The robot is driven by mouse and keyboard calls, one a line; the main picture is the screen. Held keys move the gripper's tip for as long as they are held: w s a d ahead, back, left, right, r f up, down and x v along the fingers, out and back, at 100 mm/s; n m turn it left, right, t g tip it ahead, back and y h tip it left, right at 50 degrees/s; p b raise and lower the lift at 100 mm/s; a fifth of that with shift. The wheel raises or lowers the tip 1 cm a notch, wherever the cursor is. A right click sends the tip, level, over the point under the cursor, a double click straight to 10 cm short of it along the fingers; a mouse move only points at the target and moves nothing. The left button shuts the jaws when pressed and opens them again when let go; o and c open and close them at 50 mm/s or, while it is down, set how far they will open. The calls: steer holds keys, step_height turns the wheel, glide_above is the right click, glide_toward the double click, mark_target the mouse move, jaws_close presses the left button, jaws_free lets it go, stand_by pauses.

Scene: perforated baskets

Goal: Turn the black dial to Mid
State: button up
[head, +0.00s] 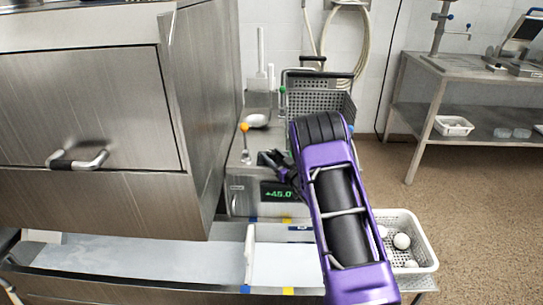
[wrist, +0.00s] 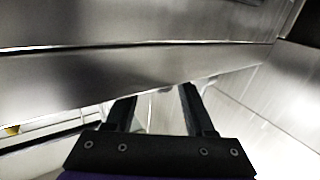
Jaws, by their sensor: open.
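The black dial is not distinguishable in either view; my purple arm covers part of the steel unit. That unit (head: 239,186) stands in the middle of the head view, with a lit green display (head: 279,194) reading about +45.0 on its front. My gripper (head: 268,158) is above the display, near the unit's upper front edge. In the wrist view my gripper (wrist: 157,95) is open, its two dark fingers apart with nothing between them. Blurred steel surfaces fill the view beyond the fingertips.
A large steel cabinet (head: 85,100) stands close on the left. An orange-knobbed lever (head: 244,128) rises beside my gripper. A perforated basket (head: 318,95) stands behind. A white basket (head: 425,240) with white balls is at the lower right. Open floor (head: 480,200) lies further right.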

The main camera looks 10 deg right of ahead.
steer(key=shift+w+a, duration=0.2)
steer(key=shift+w, duration=0.35)
jaws_close()
steer(key=shift+m+t+h, duration=0.3)
steer(key=shift+h, duration=0.3)
steer(key=m+h, duration=0.2)
steer(key=h, duration=0.2)
steer(key=m+h, duration=0.3)
steer(key=h, duration=0.1)
steer(key=shift+a+m+t, duration=0.2)
steer(key=shift+m+t, duration=0.1)
steer(key=m+g+h, duration=0.1)
steer(key=m+h, duration=0.1)
steer(key=h, duration=0.2)
steer(key=m+g+h, duration=0.2)
steer(key=m+h, duration=0.1)
steer(key=h, duration=0.1)
steer(key=shift+d, duration=0.1)
steer(key=shift+m+g+h, duration=0.3)
steer(key=shift+m, duration=0.1)
